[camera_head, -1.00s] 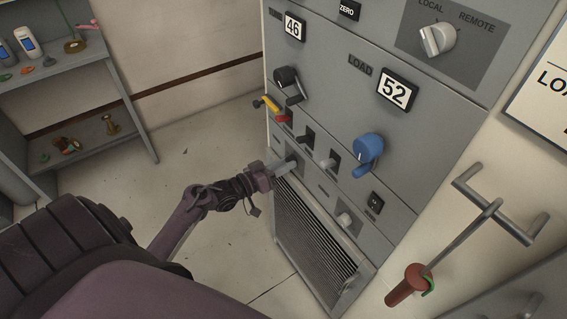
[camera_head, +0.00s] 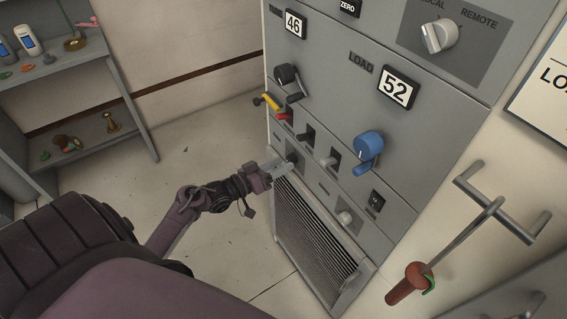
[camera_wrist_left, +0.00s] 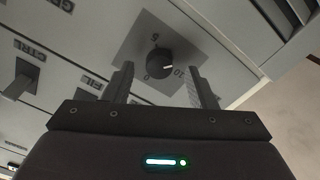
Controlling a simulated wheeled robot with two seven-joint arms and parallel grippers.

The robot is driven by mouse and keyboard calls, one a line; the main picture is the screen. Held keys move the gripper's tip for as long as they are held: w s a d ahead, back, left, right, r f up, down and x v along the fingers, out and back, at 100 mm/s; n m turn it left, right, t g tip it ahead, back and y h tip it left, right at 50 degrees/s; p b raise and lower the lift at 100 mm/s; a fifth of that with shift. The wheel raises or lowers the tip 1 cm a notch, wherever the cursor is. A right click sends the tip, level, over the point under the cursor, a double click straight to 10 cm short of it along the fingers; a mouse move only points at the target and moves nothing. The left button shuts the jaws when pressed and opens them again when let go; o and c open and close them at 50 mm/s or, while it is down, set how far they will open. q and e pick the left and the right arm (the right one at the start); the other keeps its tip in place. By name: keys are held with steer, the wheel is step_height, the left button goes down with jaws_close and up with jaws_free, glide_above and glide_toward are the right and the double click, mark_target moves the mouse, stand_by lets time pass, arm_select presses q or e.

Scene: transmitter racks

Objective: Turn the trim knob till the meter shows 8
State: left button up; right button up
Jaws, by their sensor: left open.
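In the head view the knob (camera_head: 292,157) sits low on the rack's left side. My left gripper (camera_head: 279,166) is open just in front of it, with its fingers apart on either side in the wrist view (camera_wrist_left: 160,70). A small dark window (camera_head: 376,201) may be the meter; its reading is too small to tell. My right gripper is not in view.
The rack face holds displays reading 46 (camera_head: 294,24) and 52 (camera_head: 397,92), a blue knob (camera_head: 368,148), a black crank (camera_head: 287,75) and several switches. A vent grille (camera_head: 314,238) lies below. A red-handled tool (camera_head: 408,284) hangs at right. The floor at left is clear.

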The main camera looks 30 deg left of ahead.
arm_select(q)
steer(key=v, duration=0.6)
steer(key=shift+b, duration=0.3)
steer(key=s+d+f+g+y, duration=0.1)
steer(key=s+d+f+g, duration=0.15)
steer(key=f, duration=0.65)
steer(key=s+d+f+g+y, duration=0.15)
steer(key=s+f, duration=0.25)
steer(key=f, duration=0.5)
steer(key=s+d+f+g+y, duration=0.2)
steer(key=s+f+g, duration=0.1)
steer(key=f, duration=0.7)
steer(key=s+d+f+m+g, duration=0.1)
steer(key=s+d+f+g, duration=0.1)
steer(key=s+f, duration=0.3)
steer(key=s+d+f+m+g+y, duration=0.1)
steer(key=s+f, duration=0.4)
steer(key=s, duration=0.7)
steer(key=s+d+f+m+g+y, duration=0.1)
steer(key=s+d+f+g, duration=0.3)
steer(key=s, duration=0.5)
step_height(320, 180, down, 2)
steer(key=shift+s+m+g, duration=0.15)
steer(key=shift+m+g, duration=0.35)
steer(key=shift+g, duration=0.3)
